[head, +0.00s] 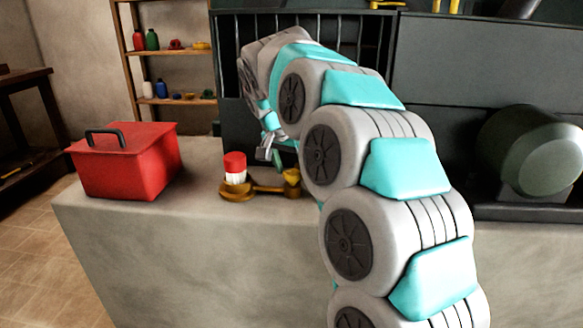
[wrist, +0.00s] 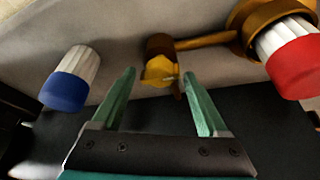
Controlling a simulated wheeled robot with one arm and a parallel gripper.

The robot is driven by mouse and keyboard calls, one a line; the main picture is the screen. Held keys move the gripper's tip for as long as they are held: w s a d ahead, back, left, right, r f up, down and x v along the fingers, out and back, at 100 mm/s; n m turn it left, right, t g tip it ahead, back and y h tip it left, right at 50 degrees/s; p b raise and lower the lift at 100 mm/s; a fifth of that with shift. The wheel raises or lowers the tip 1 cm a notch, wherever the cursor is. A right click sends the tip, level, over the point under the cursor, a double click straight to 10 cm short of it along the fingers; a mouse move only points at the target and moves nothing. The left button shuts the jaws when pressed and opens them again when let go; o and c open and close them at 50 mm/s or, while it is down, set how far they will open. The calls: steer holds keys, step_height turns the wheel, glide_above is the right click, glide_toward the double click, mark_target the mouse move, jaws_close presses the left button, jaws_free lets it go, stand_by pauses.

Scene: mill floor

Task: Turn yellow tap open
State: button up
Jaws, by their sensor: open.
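The yellow tap (head: 292,176) sits at the right end of a brass pipe (head: 265,189) on the stone counter, partly behind my arm in the head view. In the wrist view the yellow tap (wrist: 160,70) is a small faceted knob on the pipe (wrist: 207,40). My gripper (wrist: 161,76) is open, its two green fingers spread to either side of the tap in that view. I cannot tell whether they touch it. In the head view my gripper (head: 276,156) points down just above and left of the tap.
A red-capped white ribbed piece (head: 234,168) stands at the pipe's other end. A blue-capped one (wrist: 70,78) shows left of the fingers in the wrist view. A red toolbox (head: 125,160) sits on the counter's left. A dark barred panel (head: 231,60) stands behind.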

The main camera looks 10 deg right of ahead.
steer(key=shift+c, duration=0.4)
jaws_close()
stand_by(0.4)
steer(key=n, duration=0.2)
steer(key=n+y, duration=0.1)
steer(key=n, duration=0.1)
steer(key=shift+s+d+n+t+y, duration=0.1)
steer(key=shift+n+t+y, duration=0.2)
steer(key=shift+t, duration=0.1)
steer(key=n+y, duration=0.1)
steer(key=n, duration=0.3)
steer(key=shift+d+n+y, duration=0.1)
steer(key=shift+n+y, duration=0.2)
steer(key=shift+y, duration=0.1)
steer(key=n, duration=0.2)
steer(key=n+y, duration=0.1)
steer(key=n, duration=0.1)
steer(key=shift+d+n+y, duration=0.1)
steer(key=shift+n+y, duration=0.2)
steer(key=shift+d+n+g+y, duration=0.1)
steer(key=shift+n+g+y, duration=0.25)
steer(key=shift+n, duration=0.7)
steer(key=shift+n+g+y, duration=0.25)
steer(key=shift+n+y, duration=0.1)
steer(key=shift+n, duration=0.7)
